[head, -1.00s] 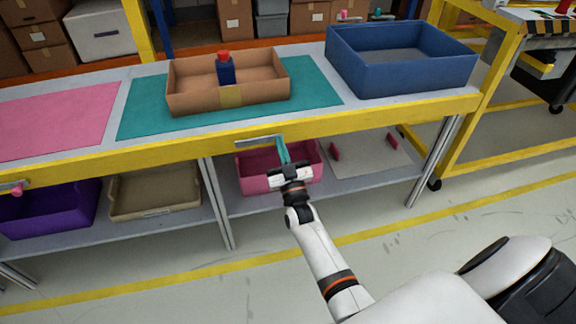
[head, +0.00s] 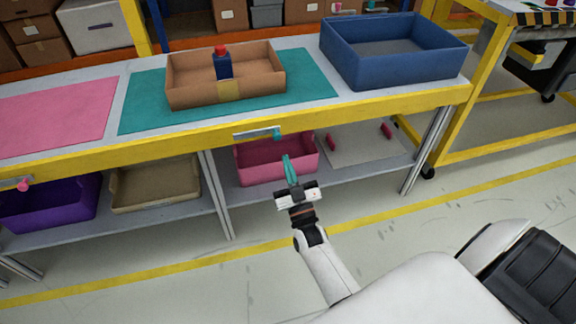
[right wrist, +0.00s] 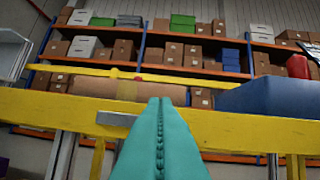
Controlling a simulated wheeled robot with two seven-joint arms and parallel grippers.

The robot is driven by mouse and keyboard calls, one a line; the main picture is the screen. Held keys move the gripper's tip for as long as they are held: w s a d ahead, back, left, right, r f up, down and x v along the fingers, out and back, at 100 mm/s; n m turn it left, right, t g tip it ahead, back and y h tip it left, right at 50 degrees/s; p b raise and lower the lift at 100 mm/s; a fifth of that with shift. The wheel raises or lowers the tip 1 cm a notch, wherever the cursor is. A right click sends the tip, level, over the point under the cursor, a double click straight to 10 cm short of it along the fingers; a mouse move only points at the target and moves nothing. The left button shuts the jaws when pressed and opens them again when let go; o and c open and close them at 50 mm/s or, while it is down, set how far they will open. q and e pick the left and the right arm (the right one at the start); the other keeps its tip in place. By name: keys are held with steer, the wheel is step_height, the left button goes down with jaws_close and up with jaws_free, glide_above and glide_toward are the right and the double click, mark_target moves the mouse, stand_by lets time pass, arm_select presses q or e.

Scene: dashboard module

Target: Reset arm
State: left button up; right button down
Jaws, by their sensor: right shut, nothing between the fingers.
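My right gripper (head: 287,166) is in front of the table's yellow front edge, in the lower middle of the head view. Its teal fingers are shut with nothing between them and point toward the table. They are apart from the metal bracket (head: 256,134) with a teal knob (head: 277,133) on that edge. In the right wrist view the shut fingers (right wrist: 160,105) point forward at the yellow rail. My left gripper is not in view.
A cardboard box (head: 190,99) holding a blue, red-capped bottle (head: 222,64) stands on a teal mat (head: 140,115). A blue bin (head: 360,73) is to its right. A pink bin (head: 275,172) is on the lower shelf. The floor in front is open.

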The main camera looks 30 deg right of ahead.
stand_by(0.5)
